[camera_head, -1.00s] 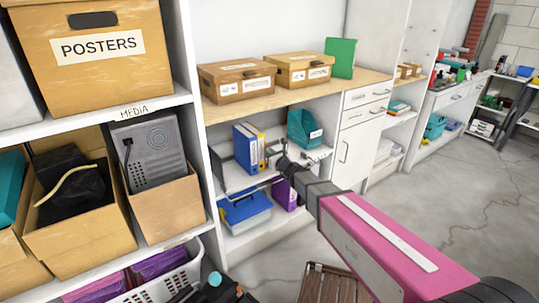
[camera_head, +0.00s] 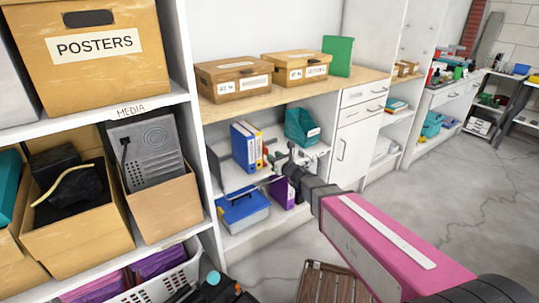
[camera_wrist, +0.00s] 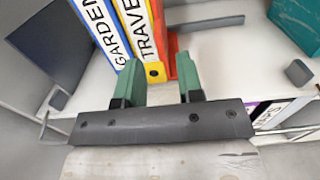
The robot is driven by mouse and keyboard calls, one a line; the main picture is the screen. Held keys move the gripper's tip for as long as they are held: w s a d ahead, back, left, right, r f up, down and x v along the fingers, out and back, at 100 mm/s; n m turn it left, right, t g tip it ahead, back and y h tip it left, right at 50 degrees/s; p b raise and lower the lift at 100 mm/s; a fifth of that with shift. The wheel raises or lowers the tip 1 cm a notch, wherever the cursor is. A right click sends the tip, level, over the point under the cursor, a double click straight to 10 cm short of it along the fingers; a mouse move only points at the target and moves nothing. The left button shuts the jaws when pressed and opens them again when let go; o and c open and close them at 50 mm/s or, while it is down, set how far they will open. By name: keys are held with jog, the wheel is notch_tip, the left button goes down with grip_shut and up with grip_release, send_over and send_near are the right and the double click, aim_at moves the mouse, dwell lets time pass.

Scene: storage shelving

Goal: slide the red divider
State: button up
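In the wrist view an orange-red upright panel (camera_wrist: 172,48), which looks like the red divider, stands against the right side of the yellow TRAVEL binder (camera_wrist: 137,25). The blue GARDEN binder (camera_wrist: 102,30) is left of that. My gripper (camera_wrist: 160,68) is open, with a gap between its two green fingers. The panel's lower end shows in that gap, and I see nothing clamped. Contact cannot be told. In the head view my gripper (camera_head: 283,158) is at the middle shelf, right of the binders, partly hidden by my wrist.
A grey bar (camera_wrist: 210,23) lies right of the panel. A teal file holder (camera_head: 301,127) stands further right on the shelf. Below are a blue toolbox (camera_head: 243,210) and a purple box (camera_head: 283,193). The wooden counter (camera_head: 225,112) is above.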

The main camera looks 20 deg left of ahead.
jog(key=v, duration=0.5)
jog(key=shift+s+d, duration=0.1)
jog(key=r+x, duration=0.1)
jog(key=x, duration=0.9)
dwell(0.3)
jog(key=shift+c, duration=0.3)
grip_shut()
